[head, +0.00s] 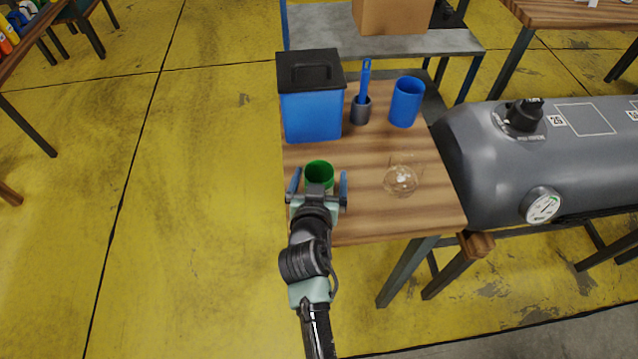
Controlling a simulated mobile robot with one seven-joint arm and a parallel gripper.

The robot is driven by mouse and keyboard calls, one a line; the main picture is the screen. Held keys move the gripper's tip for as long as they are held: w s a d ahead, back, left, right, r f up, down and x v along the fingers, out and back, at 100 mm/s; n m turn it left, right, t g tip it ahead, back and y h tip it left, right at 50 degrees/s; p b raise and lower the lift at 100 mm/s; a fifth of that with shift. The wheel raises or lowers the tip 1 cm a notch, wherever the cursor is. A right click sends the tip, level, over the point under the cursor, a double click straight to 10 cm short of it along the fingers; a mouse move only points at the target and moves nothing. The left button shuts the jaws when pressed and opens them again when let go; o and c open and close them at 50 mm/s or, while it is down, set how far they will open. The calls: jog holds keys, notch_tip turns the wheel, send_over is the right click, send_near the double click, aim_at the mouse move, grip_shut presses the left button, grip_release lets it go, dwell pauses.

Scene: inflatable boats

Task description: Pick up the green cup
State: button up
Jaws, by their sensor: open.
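The green cup (319,173) stands on the wooden table (364,222), near its left edge, and its open top shows. My gripper (319,183) is open, with one blue finger on the left of the cup and the other on the right. The gripper's palm covers the lower front part of the cup. I cannot tell whether the fingers touch the cup.
A blue bin with a black lid (311,113), a dark holder with a blue handle (361,108) and a blue cup (406,102) stand behind. A clear glass object (400,180) sits to the right.

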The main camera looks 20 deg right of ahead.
jog(key=shift+w+d+f, duration=0.15)
jog(key=shift+w+d, duration=0.05)
jog(key=shift+w, duration=0.1)
jog(key=c, duration=1.4)
jog(key=shift+r+p, duration=0.8)
jog(key=shift+r, duration=4.1)
